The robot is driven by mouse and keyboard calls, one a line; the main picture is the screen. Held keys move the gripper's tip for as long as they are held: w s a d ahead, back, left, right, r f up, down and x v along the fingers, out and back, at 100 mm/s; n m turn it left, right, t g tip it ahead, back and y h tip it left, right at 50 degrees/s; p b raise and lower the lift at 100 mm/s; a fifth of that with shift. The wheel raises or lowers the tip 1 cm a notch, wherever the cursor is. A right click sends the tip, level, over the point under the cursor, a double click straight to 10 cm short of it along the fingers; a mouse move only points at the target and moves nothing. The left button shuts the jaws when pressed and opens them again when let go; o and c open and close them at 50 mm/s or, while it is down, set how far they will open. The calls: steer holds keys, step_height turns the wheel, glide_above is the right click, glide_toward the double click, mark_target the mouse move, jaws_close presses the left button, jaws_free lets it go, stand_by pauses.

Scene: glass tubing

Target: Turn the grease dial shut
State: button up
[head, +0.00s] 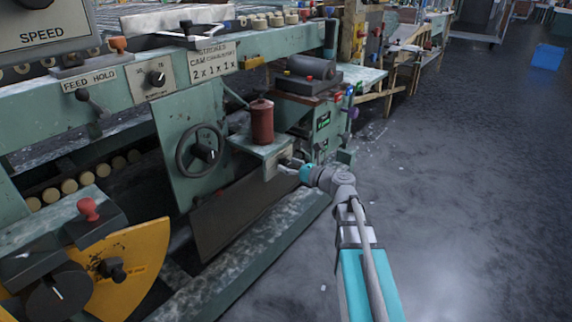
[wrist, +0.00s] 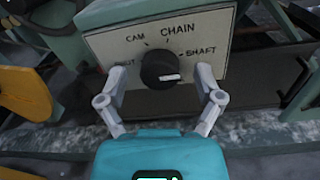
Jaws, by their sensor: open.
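The grease dial is a round black knob (wrist: 160,69) on a pale plate (wrist: 218,42) in the wrist view. The plate reads CAM, CHAIN and SHAFT, with a label at left partly hidden by a finger. The knob's white mark lies at its lower right, pointing roughly right, a little below the SHAFT side. My gripper (wrist: 161,82) is open, with one finger on each side of the knob; whether they touch it is unclear. In the head view my gripper (head: 292,164) is at the plate's box (head: 258,149), and the knob cannot be made out.
A dark red canister (head: 262,122) stands on the box. A handwheel (head: 201,150) is to its left, and a yellow plate (head: 137,262) with a black knob is nearer. Open grey floor (head: 455,190) lies to the right of the machine.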

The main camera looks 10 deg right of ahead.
steer(key=shift+w+a, duration=0.35)
steer(key=shift+a, duration=0.05)
steer(key=shift+c, duration=0.2)
steer(key=c, duration=1.1)
